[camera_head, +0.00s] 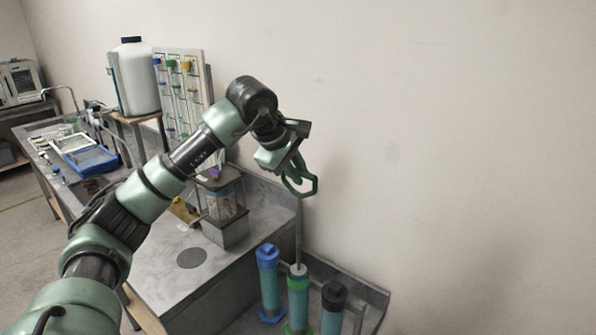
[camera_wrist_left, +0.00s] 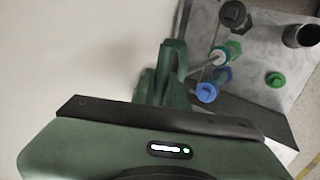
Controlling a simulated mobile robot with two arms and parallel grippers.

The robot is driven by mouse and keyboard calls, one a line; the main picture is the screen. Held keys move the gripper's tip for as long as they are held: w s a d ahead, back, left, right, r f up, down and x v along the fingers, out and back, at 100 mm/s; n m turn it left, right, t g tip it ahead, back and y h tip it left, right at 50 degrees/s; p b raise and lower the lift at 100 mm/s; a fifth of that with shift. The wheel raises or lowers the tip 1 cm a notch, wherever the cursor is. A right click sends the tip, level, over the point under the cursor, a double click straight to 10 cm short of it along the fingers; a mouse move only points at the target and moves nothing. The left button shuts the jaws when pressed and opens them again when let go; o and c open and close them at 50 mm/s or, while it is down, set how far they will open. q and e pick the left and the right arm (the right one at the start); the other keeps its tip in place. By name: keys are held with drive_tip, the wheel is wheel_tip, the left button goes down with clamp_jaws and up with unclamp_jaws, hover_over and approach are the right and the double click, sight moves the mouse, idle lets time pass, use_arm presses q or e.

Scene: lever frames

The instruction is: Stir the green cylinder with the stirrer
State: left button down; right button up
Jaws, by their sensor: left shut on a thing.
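The green cylinder (camera_head: 298,300) stands upright between a blue-capped and a black-capped cylinder, with a pale open top. In the left wrist view its pale top (camera_wrist_left: 218,57) lies beyond my fingers. My left gripper (camera_head: 300,186) is above it, shut on the stirrer (camera_head: 299,235), a thin grey rod hanging nearly upright. The rod's lower end meets the cylinder's top; how deep it goes inside is hidden. In the left wrist view the rod shows faintly beside my left gripper (camera_wrist_left: 172,75). My right gripper is not in view.
The blue-capped cylinder (camera_head: 268,280) and black-capped cylinder (camera_head: 333,305) stand close on either side. A green cap (camera_wrist_left: 275,79) and a dark cup (camera_wrist_left: 302,35) are on the surface nearby. A glass-sided apparatus (camera_head: 222,205) stands on the bench behind. A plain wall is close at right.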

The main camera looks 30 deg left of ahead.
sight(297, 194)
use_arm(q)
drive_tip(key=shift+f+b, duration=1.6)
drive_tip(key=shift+f, duration=0.95)
drive_tip(key=shift+f+b, duration=0.45)
drive_tip(key=shift+f, duration=0.4)
wheel_tip(297, 194, down, 7)
drive_tip(key=b, duration=0.5)
drive_tip(key=shift+f, duration=0.15)
drive_tip(key=shift+f+b, duration=2.9)
drive_tip(key=shift+f, duration=0.85)
drive_tip(key=shift+r, duration=0.1)
